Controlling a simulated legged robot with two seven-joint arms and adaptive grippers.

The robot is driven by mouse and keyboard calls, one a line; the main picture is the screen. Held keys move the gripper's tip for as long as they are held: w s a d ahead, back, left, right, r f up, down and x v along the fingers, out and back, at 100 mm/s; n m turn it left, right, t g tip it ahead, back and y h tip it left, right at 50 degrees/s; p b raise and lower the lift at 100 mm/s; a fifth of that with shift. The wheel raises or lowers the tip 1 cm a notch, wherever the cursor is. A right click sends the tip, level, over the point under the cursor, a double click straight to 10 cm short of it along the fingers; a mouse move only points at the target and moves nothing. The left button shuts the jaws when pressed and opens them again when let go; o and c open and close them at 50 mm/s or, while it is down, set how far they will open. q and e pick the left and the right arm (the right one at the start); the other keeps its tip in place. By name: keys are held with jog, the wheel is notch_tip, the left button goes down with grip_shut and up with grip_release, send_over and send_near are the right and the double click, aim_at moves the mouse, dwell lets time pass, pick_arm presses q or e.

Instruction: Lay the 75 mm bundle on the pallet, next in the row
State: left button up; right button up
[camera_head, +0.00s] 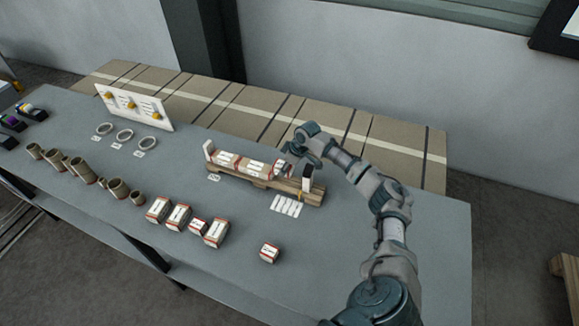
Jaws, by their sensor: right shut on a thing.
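The small wooden pallet (262,184) stands on the grey table, with an upright white end piece (208,149) at its left and another (307,178) at its right. Red-and-white wrapped kraft bundles (228,161) lie in a row on it from the left end. My right gripper (289,156) is over the right part of the pallet, shut on a wrapped bundle (281,167) beside the row's right end. The gripper partly hides this bundle, and I cannot tell whether it touches the pallet or its neighbour. My left gripper is out of view.
Several wrapped bundles (179,216) stand near the table's front edge, with a single one (269,252) apart to the right. Several brown tubes (82,169) and rings (125,135) are at left, before a white board (134,107). A label sheet (286,205) lies before the pallet. The table's right is clear.

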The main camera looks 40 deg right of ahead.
aim_at(285, 176)
jog(key=a, duration=0.2)
jog(key=shift+a+r, duration=0.3)
jog(key=shift+a, duration=0.05)
jog(key=shift+f, duration=0.15)
jog(key=d+f, duration=0.1)
jog(key=f, duration=0.1)
jog(key=d+f+b, duration=0.1)
jog(key=d+f, duration=0.1)
jog(key=shift+s+d+f, duration=0.1)
jog(key=shift+s+f, duration=0.05)
grip_shut()
jog(key=shift+f, duration=0.15)
jog(key=shift+s+a, duration=0.1)
jog(key=shift+a, duration=1.1)
jog(key=o, duration=1.5)
grip_release()
jog(key=shift+d, duration=0.4)
jog(key=shift+d+r, duration=0.2)
jog(key=shift+r, duration=0.15)
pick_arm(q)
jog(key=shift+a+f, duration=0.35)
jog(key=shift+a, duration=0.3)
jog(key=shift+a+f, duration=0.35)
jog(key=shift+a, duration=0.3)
pick_arm(e)
jog(key=shift+a+v, duration=0.15)
jog(key=shift+v, duration=2.7)
jog(key=shift+a+v, duration=0.1)
jog(key=shift+v, duration=2.7)
